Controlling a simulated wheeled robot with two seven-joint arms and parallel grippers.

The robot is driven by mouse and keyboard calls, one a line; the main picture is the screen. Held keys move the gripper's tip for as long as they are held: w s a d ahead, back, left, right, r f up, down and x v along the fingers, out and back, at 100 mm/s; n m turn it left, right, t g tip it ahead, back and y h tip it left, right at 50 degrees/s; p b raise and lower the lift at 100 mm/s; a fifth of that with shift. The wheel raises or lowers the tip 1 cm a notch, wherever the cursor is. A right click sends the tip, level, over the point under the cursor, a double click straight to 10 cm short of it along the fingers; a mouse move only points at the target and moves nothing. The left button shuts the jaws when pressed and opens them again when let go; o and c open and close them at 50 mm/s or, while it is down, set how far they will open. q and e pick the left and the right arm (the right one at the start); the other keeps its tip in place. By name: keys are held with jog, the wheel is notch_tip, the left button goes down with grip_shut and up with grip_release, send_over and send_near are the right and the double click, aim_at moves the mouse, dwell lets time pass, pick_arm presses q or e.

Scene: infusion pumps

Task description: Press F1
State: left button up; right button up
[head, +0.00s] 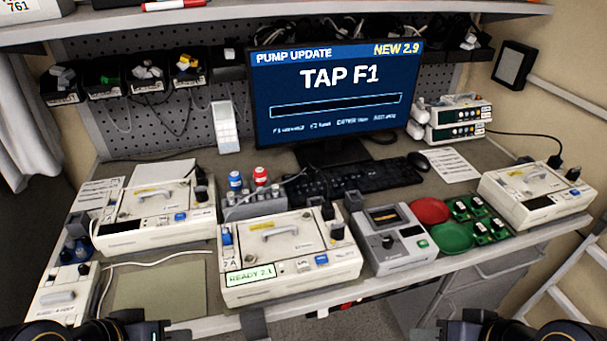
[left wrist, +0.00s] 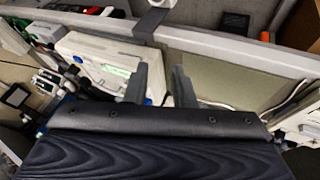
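The monitor (head: 335,95) stands at the back centre in the head view and reads "PUMP UPDATE", "NEW 2.9" and "TAP F1" above an empty bar. The black keyboard (head: 365,178) lies in front of it. Its left end is partly behind a pump's cable and bottle rack, and the F1 key is too small to make out. My left gripper (left wrist: 159,82) is open and empty in the left wrist view, in front of the table's front edge, far from the keyboard. Only dark parts of my right arm show at the bottom right of the head view; its fingers are hidden.
A pump reading "READY 2.1" (head: 285,255) stands between the table's front and the keyboard. A rack with blue and red caps (head: 255,203) stands left of the keyboard, a mouse (head: 419,161) right. A grey printer-like device (head: 392,238) and red and green discs are front right.

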pick_arm(q)
grip_shut()
dwell(0.9)
